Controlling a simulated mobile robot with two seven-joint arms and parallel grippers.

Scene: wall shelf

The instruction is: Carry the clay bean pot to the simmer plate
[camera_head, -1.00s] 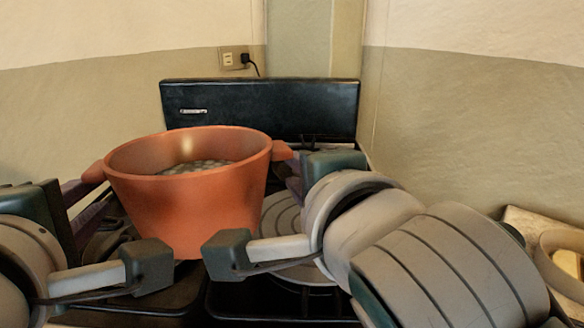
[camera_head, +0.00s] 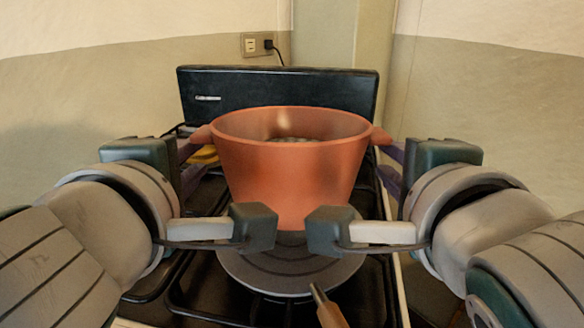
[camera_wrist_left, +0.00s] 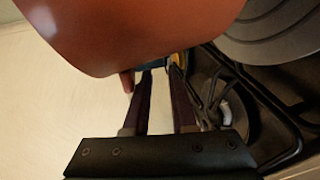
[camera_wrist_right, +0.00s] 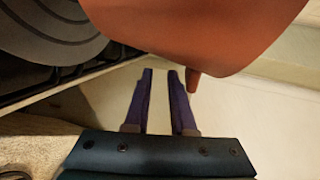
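The clay bean pot (camera_head: 285,170) is orange-brown and upright, with pale round contents. It hangs over the back part of the simmer plate (camera_head: 240,272), a grey ringed disc on the stove with a brown handle (camera_head: 328,308) toward me. A gap between pot and plate is hard to judge. My left gripper (camera_head: 190,163) is at the pot's left handle and my right gripper (camera_head: 390,165) at its right handle. In the wrist views the left fingers (camera_wrist_left: 160,80) and right fingers (camera_wrist_right: 161,80) stand apart with nothing between; each handle lies beside one finger, seemingly resting on it.
The black stove has grates (camera_head: 190,275) around the plate and a dark back panel (camera_head: 280,92) close behind the pot. A yellow object (camera_head: 203,155) shows behind my left gripper. A wall socket (camera_head: 257,45) with a plug is above. Walls close off the rear.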

